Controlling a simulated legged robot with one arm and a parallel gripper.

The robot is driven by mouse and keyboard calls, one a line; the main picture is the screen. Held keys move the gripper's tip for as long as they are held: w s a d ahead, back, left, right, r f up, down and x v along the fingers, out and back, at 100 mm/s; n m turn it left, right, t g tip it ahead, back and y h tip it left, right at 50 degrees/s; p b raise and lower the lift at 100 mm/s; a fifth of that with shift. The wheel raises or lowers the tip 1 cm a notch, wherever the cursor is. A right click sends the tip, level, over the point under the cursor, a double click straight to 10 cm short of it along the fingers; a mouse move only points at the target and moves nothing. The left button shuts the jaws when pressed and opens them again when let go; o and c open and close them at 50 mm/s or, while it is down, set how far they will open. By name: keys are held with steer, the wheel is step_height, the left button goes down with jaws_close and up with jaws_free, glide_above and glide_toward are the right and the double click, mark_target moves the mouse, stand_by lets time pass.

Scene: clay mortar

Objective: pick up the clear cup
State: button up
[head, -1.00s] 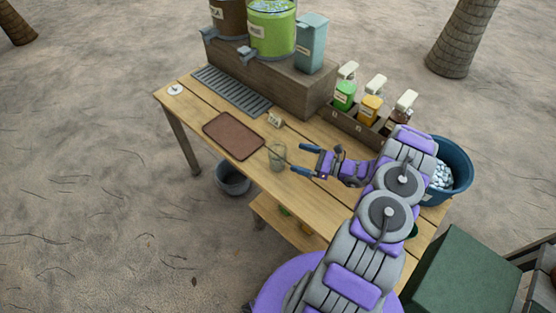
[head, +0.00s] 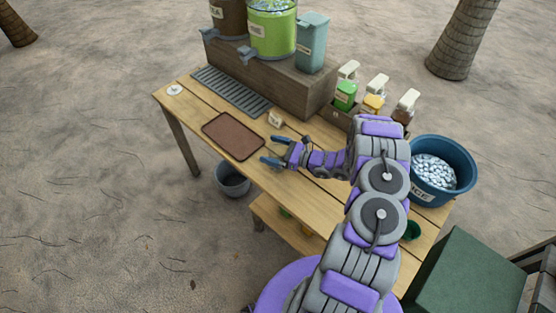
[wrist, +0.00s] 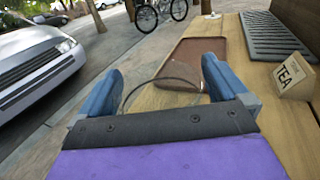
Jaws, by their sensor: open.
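The clear cup (wrist: 162,88) shows in the wrist view as a faint see-through rim between my two blue fingers. My gripper (wrist: 162,82) is open, with one finger on each side of the cup; whether either finger touches it I cannot tell. In the head view my gripper (head: 268,150) is low over the front part of the wooden table, just right of the brown tray. There the cup is hard to make out among the fingers. The cup's lower part is hidden by my gripper in the wrist view.
The brown tray (head: 233,136) lies just beyond my fingertips. A small TEA sign (wrist: 294,77) stands near the grey drip grate (head: 232,91). Dispensers (head: 272,30) stand on a wooden block behind. Several bottles and a blue ice tub (head: 442,172) are at the right.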

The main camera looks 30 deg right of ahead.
steer(key=shift+d, duration=0.1)
steer(key=c, duration=1.3)
steer(key=shift+r, duration=0.1)
